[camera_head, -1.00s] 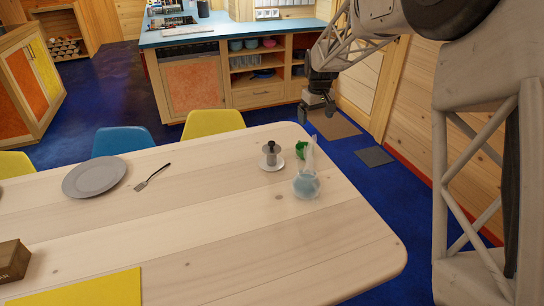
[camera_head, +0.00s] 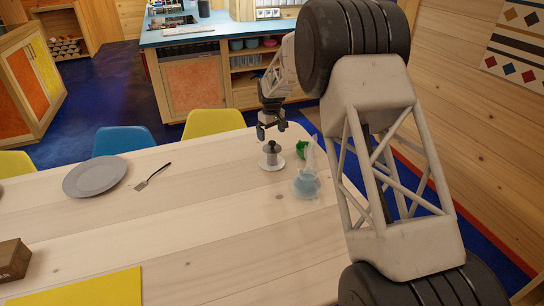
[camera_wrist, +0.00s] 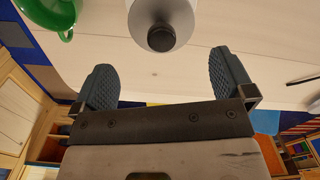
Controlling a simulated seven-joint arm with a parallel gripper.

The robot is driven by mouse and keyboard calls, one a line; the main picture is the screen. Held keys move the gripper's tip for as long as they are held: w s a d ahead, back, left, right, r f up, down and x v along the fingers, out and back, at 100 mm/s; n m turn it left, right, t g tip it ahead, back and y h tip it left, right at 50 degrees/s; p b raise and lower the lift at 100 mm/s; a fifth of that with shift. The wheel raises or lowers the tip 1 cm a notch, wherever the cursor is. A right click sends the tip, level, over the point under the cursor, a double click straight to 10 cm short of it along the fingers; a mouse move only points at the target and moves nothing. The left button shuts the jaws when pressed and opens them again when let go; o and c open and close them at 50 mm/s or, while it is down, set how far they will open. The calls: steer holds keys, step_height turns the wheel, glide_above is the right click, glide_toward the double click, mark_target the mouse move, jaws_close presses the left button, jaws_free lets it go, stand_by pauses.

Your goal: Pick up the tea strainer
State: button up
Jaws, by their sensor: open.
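A small grey metal cylinder with a dark knob, which looks like the tea strainer (camera_head: 271,156), stands upright on a white saucer (camera_head: 281,166) near the table's far right end. In the wrist view its dark knob (camera_wrist: 161,39) shows at the top centre, between and beyond the fingers. My gripper (camera_head: 271,131) is open and empty, its fingers pointing down, just behind and above the strainer in the head view. In the wrist view my gripper (camera_wrist: 160,65) has both fingers apart with nothing between them. The strainer's lower part is hidden there.
A green cup (camera_head: 302,149) and a translucent bluish vessel (camera_head: 306,184) stand close right of the saucer; the cup also shows in the wrist view (camera_wrist: 35,12). The table's middle is clear.

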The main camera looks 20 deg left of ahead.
mark_target(271, 141)
steer(key=shift+f, duration=0.15)
steer(key=shift+f, duration=1.2)
steer(key=shift+s+f, duration=0.1)
steer(key=shift+s+d+f, duration=0.1)
steer(key=shift+s+f, duration=0.05)
steer(key=shift+f, duration=2.35)
steer(key=shift+c, duration=0.5)
steer(key=c, duration=0.7)
steer(key=shift+o, duration=0.2)
steer(key=shift+r, duration=0.15)
